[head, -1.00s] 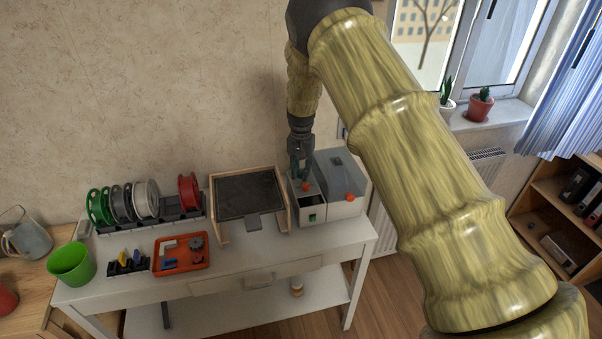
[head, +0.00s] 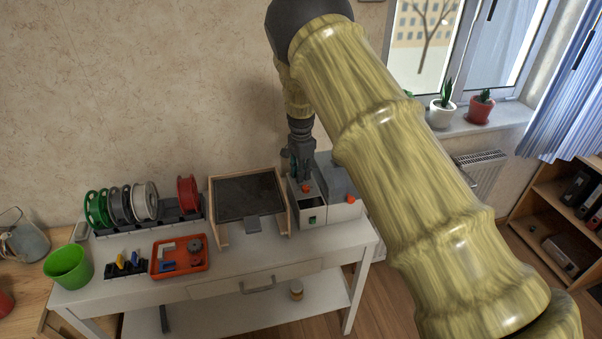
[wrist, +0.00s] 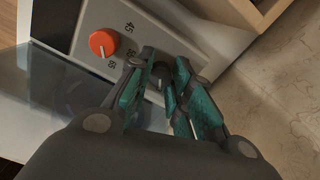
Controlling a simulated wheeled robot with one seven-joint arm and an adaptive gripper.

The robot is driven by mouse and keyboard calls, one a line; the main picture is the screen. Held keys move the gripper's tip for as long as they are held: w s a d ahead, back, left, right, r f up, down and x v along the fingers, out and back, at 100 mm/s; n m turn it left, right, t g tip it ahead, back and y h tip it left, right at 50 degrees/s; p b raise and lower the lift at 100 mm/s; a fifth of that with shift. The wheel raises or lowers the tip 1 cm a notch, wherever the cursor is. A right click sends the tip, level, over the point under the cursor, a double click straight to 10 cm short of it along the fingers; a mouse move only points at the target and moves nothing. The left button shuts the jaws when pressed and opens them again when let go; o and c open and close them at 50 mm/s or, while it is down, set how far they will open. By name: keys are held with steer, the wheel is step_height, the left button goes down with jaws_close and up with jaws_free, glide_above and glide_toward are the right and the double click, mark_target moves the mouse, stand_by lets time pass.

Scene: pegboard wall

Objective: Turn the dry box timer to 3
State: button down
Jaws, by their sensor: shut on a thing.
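The dry box (head: 336,212) is a light grey box at the right end of the white table. Its panel (wrist: 140,30) fills the top of the wrist view. No numbers around this grey knob can be read. In the head view my gripper (head: 303,182) reaches down onto the box top.
A wood-framed dark plate (head: 248,195) stands close left of the box. Spools on a rack (head: 150,222), an orange tray (head: 180,270) and a green cup (head: 68,266) are farther left. The wall is close behind. Window and plants are at the right.

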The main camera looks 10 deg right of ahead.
steer(key=shift+w+r, duration=0.1)
steer(key=shift+r, duration=0.05)
stand_by(0.4)
steer(key=c, duration=1.3)
jaws_free()
steer(key=shift+o, duration=0.2)
step_height(320, 180, up, 12)
